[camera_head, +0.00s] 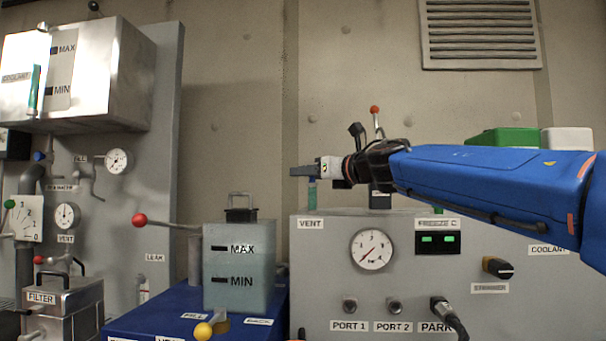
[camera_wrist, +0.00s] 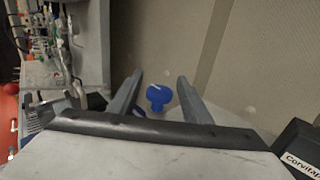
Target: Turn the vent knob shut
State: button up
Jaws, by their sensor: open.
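A blue knob (camera_wrist: 158,96), probably the vent knob, shows in the wrist view with a small pale line on its top. My gripper (camera_wrist: 159,79) is open, with one finger on each side of the knob and a visible gap to both. In the head view my gripper (camera_head: 293,171) points left above the top left corner of the grey cabinet (camera_head: 320,270), over its VENT label (camera_head: 311,223). A short teal post (camera_head: 311,193) stands below the fingers.
A MAX/MIN tank (camera_head: 240,268) stands left of the cabinet, with a red-ended lever (camera_head: 139,220) beside it. Green (camera_head: 504,138) and white (camera_head: 567,140) boxes sit behind my arm. A red-topped lever (camera_head: 375,110) rises near my wrist.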

jog(key=shift+x, duration=1.3)
jog(key=c, duration=1)
jog(key=shift+n+g+y, duration=0.3)
jog(key=shift+y, duration=0.1)
jog(key=shift+s+a+n+g+y, duration=0.2)
jog(key=shift+s+n+g+y, duration=0.5)
jog(key=shift+n+g, duration=1.65)
jog(key=shift+s+a+n+g+y, duration=0.2)
jog(key=shift+s+n+g+y, duration=0.9)
jog(key=shift+g, duration=2.1)
jog(key=shift+a+n+g+y, duration=0.15)
jog(key=shift+n+g+y, duration=0.35)
jog(key=shift+n+g, duration=2)
jog(key=shift+g, duration=0.45)
